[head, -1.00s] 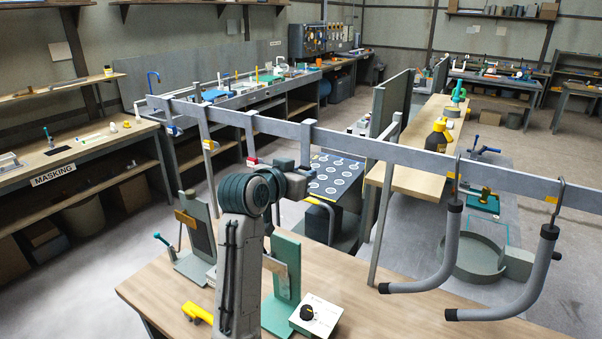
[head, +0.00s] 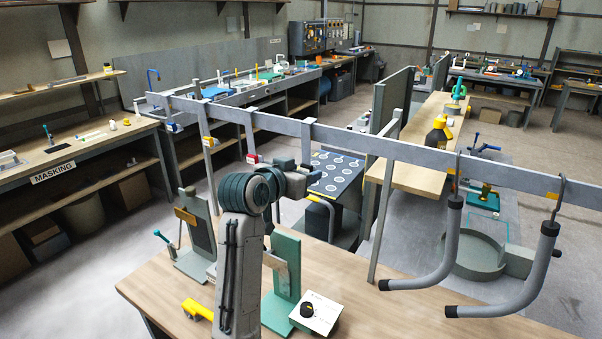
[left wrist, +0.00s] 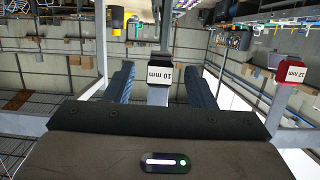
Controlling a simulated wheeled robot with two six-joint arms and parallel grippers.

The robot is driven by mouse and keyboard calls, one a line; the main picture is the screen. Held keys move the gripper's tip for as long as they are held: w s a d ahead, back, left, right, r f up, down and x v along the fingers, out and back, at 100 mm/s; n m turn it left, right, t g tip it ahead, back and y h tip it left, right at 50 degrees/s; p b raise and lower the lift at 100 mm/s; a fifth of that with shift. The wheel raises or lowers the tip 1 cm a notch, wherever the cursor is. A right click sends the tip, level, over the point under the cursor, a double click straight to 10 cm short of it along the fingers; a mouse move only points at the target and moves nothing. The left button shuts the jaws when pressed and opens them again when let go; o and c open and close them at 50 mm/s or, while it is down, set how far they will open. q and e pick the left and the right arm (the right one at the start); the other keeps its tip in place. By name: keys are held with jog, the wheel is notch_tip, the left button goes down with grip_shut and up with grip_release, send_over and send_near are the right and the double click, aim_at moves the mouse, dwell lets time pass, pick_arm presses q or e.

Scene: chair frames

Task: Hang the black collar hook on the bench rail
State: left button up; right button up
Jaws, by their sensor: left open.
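My left gripper (head: 312,172) is in front of the bench rail (head: 420,158) and just below it, its fingers mostly hidden by my arm in the head view. In the left wrist view, which looks upside down, the two blue-grey fingers of the left gripper (left wrist: 160,85) are spread apart. A black block with a white "10 mm" label (left wrist: 160,72) shows between them, on a grey upright strip. It may be the black collar hook; I cannot tell whether the fingers touch it. My right gripper is not in view.
A red block labelled "12 mm" (left wrist: 289,72) hangs beside it. Two bent grey tubes (head: 452,240) (head: 546,262) hang from the rail at right. A green upright stand (head: 286,265) and a white box with a black knob (head: 314,312) stand on the wooden bench (head: 390,310).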

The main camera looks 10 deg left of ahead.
pick_arm(q)
jog(key=shift+s, duration=0.1)
jog(key=p+v, duration=0.1)
jog(key=v, duration=0.7)
dwell(0.4)
dwell(0.7)
